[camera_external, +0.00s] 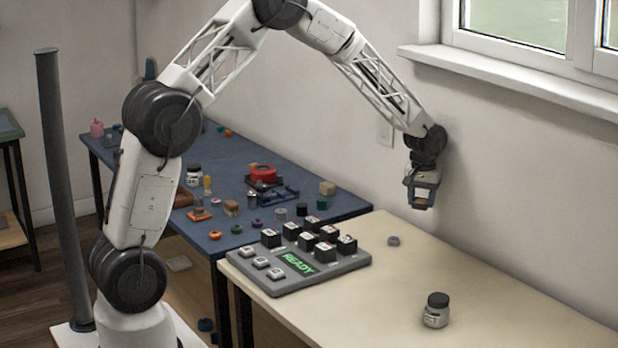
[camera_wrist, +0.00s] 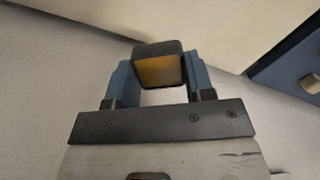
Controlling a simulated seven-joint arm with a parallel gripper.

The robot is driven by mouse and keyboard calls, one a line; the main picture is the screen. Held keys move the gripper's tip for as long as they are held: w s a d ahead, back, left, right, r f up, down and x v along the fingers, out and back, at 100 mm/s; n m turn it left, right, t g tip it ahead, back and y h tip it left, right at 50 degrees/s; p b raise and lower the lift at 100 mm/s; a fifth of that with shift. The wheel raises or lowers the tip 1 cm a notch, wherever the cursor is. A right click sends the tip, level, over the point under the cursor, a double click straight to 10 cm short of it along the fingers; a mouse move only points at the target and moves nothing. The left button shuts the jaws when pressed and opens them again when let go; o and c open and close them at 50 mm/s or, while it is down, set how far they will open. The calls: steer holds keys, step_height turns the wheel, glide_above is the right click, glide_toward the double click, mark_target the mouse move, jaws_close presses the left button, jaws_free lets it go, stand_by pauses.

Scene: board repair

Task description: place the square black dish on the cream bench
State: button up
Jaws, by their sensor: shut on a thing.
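The square black dish (camera_wrist: 160,48) is in my gripper (camera_wrist: 158,78), between its two blue fingers. The dish has a black rim and an amber-brown inner face, which is turned towards the wrist camera. In the external view my gripper (camera_external: 420,196) hangs above the far part of the cream bench (camera_external: 480,285), near the wall, with clear air below it. The dish shows there only as a small brownish patch between the fingers. In the wrist view a cream surface (camera_wrist: 215,25) lies beyond the dish.
A grey keypad panel (camera_external: 325,266) with black blocks and a lit READY display covers the bench's left end. A small grey ring (camera_external: 393,241) and a dark-lidded jar (camera_external: 436,312) also stand on the bench. The blue table (camera_external: 345,207) holds many small parts. The bench between ring and jar is clear.

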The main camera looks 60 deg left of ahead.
steer(key=s+d+m, duration=0.3)
steer(key=d, duration=1.6)
steer(key=m, duration=0.4)
glide_above(492, 305)
steer(key=shift+a, duration=0.1)
steer(key=shift+w+f, duration=0.1)
steer(key=shift+f, duration=3)
steer(key=shift+f, duration=1.85)
steer(key=shift+f, duration=0.15)
